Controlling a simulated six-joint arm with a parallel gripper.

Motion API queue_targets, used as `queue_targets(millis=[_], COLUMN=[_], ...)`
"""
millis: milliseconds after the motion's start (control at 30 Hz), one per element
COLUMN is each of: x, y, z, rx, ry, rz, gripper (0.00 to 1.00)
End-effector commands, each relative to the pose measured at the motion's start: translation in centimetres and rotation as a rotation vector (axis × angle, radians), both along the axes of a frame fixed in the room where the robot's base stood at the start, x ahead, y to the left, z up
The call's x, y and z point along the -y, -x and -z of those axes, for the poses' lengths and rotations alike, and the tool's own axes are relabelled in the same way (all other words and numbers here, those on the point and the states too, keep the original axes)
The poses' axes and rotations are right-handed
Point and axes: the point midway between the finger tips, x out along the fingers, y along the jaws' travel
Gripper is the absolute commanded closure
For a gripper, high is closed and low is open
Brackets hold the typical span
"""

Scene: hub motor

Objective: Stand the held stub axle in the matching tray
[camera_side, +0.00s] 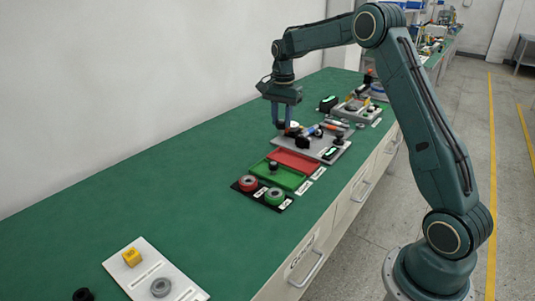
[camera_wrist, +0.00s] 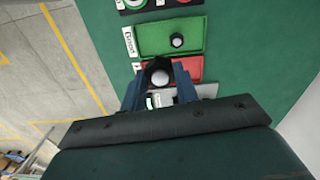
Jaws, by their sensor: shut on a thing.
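My gripper (camera_side: 281,122) points down over the grey plate behind the trays in the side view. In the wrist view my gripper (camera_wrist: 159,82) is shut on the stub axle (camera_wrist: 160,76), a dark piece with a pale round end. The held axle cannot be made out clearly in the side view. The green tray (camera_side: 289,181) holds one dark part, which shows in the wrist view (camera_wrist: 177,40) with a pale top. The red tray (camera_side: 297,160) looks empty; it is partly hidden behind my fingers in the wrist view (camera_wrist: 190,68).
A red ring (camera_side: 247,183) and a green ring (camera_side: 275,196) sit on a black plate before the trays. The grey plate (camera_side: 308,150) carries several small parts. A white plate (camera_side: 148,272) with a yellow block lies at the near end. The bench between is clear.

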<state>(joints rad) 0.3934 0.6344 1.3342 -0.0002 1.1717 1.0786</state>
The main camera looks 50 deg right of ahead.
Motion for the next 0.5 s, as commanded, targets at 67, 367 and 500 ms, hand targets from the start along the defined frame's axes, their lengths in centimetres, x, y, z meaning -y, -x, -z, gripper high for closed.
queue_targets(millis=[67, 367, 500], x=[0.9, 1.8, 1.7], y=[0.9, 2.0, 2.0], z=[-1.2, -2.3, -1.7], rx=[0.002, 0.000, -0.001], ry=[0.001, 0.000, 0.000], rz=[0.047, 0.101, 0.100], gripper=[1.00, 1.00, 1.00])
